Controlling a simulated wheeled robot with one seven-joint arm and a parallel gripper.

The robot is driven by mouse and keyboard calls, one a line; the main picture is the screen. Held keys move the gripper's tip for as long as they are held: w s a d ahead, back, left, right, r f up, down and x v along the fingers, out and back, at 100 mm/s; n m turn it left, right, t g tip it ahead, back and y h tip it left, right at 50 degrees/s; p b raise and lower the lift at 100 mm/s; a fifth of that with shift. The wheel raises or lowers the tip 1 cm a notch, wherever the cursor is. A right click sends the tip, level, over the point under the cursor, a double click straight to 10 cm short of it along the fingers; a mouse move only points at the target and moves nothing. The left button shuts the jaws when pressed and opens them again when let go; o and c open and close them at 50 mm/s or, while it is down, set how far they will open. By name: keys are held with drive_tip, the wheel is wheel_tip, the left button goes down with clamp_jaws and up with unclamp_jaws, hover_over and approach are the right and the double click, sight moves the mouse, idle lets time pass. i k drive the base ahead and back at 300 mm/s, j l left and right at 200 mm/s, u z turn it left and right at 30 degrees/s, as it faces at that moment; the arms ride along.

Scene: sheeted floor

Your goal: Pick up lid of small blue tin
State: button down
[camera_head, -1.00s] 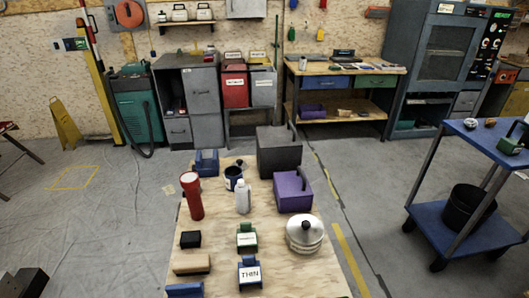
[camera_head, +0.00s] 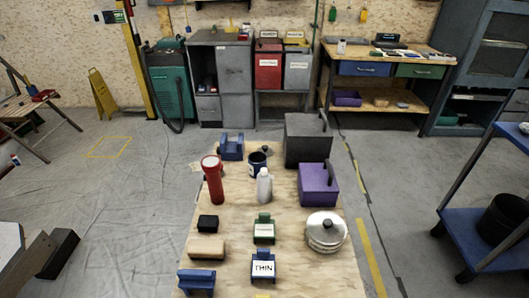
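A small dark blue round tin (camera_head: 257,165) stands near the far end of the low plywood table (camera_head: 235,222), behind a white bottle (camera_head: 264,187) that hides part of it. A small dark piece (camera_head: 266,149) shows just behind it; I cannot tell whether it is the lid. A blue box-like item with a white label reading THIN (camera_head: 262,267) stands near the table's front. Another blue item (camera_head: 197,281) is at the front left, and one more (camera_head: 231,147) is at the far left. My gripper is not in view.
A red flashlight (camera_head: 213,180), purple box (camera_head: 318,185), dark grey box (camera_head: 307,140), silver lidded pot (camera_head: 326,231), green item (camera_head: 264,229) and tan block (camera_head: 206,247) crowd the table. A blue cart (camera_head: 480,240) stands right. The floor left of the table is mostly open.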

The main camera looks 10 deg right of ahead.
sight(269, 150)
drive_tip(key=k+j+u, duration=0.1)
drive_tip(key=k+u, duration=0.2)
drive_tip(key=k, duration=0.35)
drive_tip(key=u, duration=0.45)
drive_tip(key=j+u, duration=0.1)
drive_tip(key=u, duration=0.35)
drive_tip(key=i+u, duration=0.1)
drive_tip(key=u, duration=0.8)
drive_tip(key=i, duration=0.85)
drive_tip(key=i+j, duration=0.1)
drive_tip(key=i, duration=0.8)
drive_tip(key=i+l+z, duration=0.25)
drive_tip(key=i+z, duration=0.6)
drive_tip(key=i, duration=0.15)
drive_tip(key=i+z, duration=0.45)
drive_tip(key=i+j+z, duration=0.45)
drive_tip(key=i+l+z, duration=0.25)
drive_tip(key=i+z, duration=0.2)
drive_tip(key=i, duration=0.55)
drive_tip(key=i+j+z, duration=0.1)
drive_tip(key=i+z, duration=0.35)
drive_tip(key=i, duration=0.5)
drive_tip(key=i+z, duration=0.35)
drive_tip(key=i+j+z, duration=0.1)
drive_tip(key=z, duration=0.3)
drive_tip(key=i+j+z, duration=0.35)
drive_tip(key=l+z, duration=0.1)
drive_tip(key=z, duration=1.15)
